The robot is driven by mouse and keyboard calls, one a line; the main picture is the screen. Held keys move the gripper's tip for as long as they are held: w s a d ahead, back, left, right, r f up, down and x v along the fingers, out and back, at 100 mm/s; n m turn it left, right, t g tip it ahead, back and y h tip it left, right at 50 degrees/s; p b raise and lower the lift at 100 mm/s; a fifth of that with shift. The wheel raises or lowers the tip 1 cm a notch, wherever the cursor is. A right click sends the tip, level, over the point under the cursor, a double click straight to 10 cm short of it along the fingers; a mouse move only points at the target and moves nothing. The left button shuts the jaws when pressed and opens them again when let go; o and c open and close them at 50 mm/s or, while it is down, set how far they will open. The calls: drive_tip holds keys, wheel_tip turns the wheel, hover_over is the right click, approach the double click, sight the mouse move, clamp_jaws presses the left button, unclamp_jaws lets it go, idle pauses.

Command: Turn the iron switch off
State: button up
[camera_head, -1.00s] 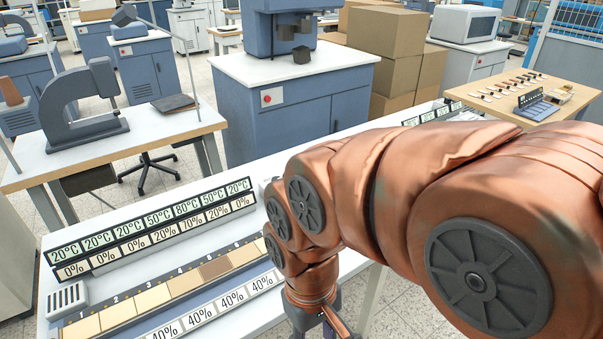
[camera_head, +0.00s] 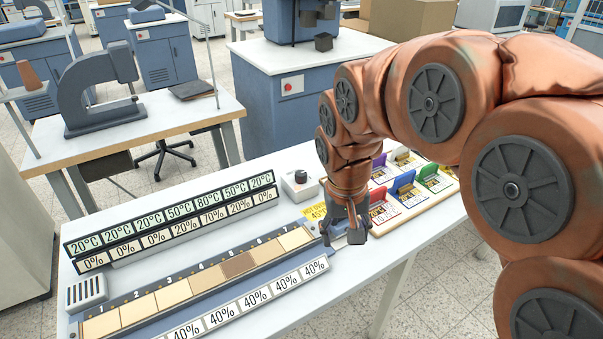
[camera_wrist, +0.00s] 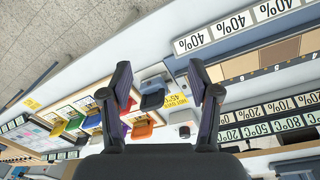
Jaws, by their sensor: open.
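A small white box with a dark round knob (camera_head: 300,183) stands on the white table behind the strip of numbered swatches; it looks like the switch. Its on or off marking is too small to read. In the wrist view the box (camera_wrist: 184,118) shows near the right finger, with the knob below it. My gripper (camera_head: 345,232) is open and points down, to the right of and nearer than the box, apart from it. In the wrist view my gripper's (camera_wrist: 160,75) fingers are spread, with a blue-grey block (camera_wrist: 153,98) seen between them, perhaps the iron. Nothing is held.
A yellow label (camera_head: 315,211) lies beside the box. The swatch strip (camera_head: 200,283) and percent tiles (camera_head: 255,297) run along the table at left. Coloured stamping pieces (camera_head: 402,183) lie on trays to the right. A display row (camera_head: 170,220) stands behind the strip.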

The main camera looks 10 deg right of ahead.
drive_tip(key=w+m+t, duration=0.2)
drive_tip(key=w, duration=1.4)
drive_tip(key=m+t+h, duration=0.1)
drive_tip(key=m+t, duration=0.1)
approach(301, 174)
drive_tip(key=f, duration=0.2)
drive_tip(key=shift+w+p+x, duration=0.2)
drive_tip(key=shift+p+x, duration=0.45)
drive_tip(key=shift+x, duration=1.3)
drive_tip(key=shift+w+p+x, duration=0.2)
drive_tip(key=shift+p+x, duration=0.45)
drive_tip(key=shift+x, duration=1.35)
drive_tip(key=shift+d+r, duration=0.15)
drive_tip(key=shift+r, duration=0.05)
drive_tip(key=shift+c, duration=0.2)
drive_tip(key=c, duration=1.1)
drive_tip(key=shift+n, duration=0.3)
